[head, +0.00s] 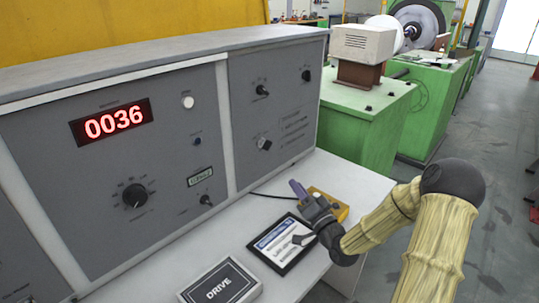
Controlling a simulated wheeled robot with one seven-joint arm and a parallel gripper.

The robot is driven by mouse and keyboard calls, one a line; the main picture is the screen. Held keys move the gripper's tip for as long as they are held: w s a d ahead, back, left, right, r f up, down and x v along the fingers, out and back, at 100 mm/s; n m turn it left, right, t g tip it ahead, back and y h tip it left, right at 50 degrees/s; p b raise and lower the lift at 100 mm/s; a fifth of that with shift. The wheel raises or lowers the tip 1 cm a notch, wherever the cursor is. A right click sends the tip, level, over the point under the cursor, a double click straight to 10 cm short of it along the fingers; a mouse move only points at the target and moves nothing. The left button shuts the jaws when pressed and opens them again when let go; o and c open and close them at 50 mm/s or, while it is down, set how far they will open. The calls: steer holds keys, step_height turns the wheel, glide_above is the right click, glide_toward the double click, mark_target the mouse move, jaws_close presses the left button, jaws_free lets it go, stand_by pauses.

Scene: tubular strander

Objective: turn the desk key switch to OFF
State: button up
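A grey control desk (60,150) with several knobs and switches fills the left of the head view. A small switch with a pale, angled face (264,144) sits low on its right panel; it may be the key switch, but its labels and position are too small to read. Another small dark switch (205,199) sits low on the middle panel. My gripper (300,190) is over the white desk top, in front of the right panel and apart from it. Its fingers are small and seen edge-on, so I cannot tell whether they are open or shut.
A dark-framed tablet (270,250) and a DRIVE box (220,285) lie on the white desk top (215,240). A yellow box (340,212) is partly hidden behind my gripper. Green machinery (360,125) stands behind. Floor (490,190) is open at right.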

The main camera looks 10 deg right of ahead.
mark_target(269, 149)
steer(key=p+x, duration=0.2)
steer(key=x, duration=1.5)
steer(key=shift+w, duration=0.2)
jaws_close()
